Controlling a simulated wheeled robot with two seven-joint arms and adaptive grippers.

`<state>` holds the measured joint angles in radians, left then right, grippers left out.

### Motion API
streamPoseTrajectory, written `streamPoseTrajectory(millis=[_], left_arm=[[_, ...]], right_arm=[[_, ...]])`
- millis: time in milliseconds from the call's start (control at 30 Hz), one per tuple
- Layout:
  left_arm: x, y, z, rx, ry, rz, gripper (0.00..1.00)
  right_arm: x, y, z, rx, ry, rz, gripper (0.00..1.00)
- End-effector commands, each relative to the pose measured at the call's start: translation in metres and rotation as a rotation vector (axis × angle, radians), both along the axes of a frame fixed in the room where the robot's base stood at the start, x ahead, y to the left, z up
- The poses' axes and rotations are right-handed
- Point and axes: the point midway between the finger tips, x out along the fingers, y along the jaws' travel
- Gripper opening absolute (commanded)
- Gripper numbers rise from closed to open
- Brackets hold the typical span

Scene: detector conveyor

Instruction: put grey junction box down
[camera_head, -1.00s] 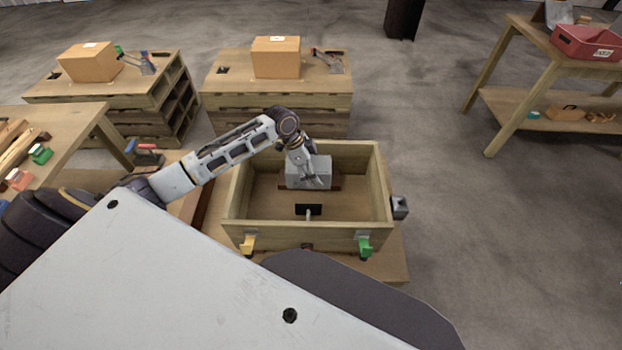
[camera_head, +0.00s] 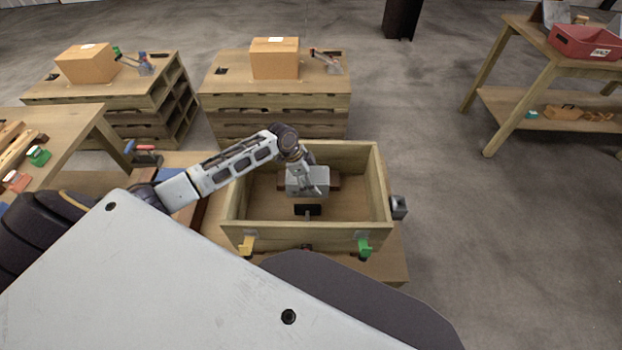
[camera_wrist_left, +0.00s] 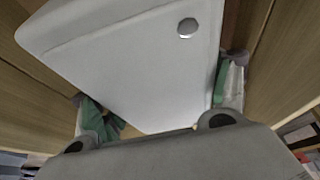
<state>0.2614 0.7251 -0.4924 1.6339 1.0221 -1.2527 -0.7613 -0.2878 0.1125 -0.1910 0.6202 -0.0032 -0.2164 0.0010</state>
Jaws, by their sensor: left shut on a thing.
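The grey junction box (camera_head: 312,180) is inside the open wooden crate (camera_head: 381,190), toward its back wall. My left gripper (camera_head: 308,186) reaches down into the crate and is shut on the box. In the left wrist view the box (camera_wrist_left: 150,75) fills the middle, a pale grey block with a round screw, between the two green-padded fingers of the gripper (camera_wrist_left: 165,105). I cannot tell whether the box touches the crate floor. My right gripper is not in view.
A small black item (camera_head: 308,209) stands in the crate in front of the box. Workbenches with cardboard boxes (camera_head: 275,58) stand behind. Open floor lies to the right.

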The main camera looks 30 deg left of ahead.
Motion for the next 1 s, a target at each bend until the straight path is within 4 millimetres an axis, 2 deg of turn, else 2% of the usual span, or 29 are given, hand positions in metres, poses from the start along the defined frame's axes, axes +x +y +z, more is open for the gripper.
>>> streamPoseTrajectory(millis=[400,1000], left_arm=[[0.001,0.000,-0.030,-0.001,-0.004,0.001,0.06],[0.001,0.000,-0.035,-0.002,-0.003,0.000,0.06]], right_arm=[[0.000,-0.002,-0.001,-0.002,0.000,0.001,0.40],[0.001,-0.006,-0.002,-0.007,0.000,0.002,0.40]])
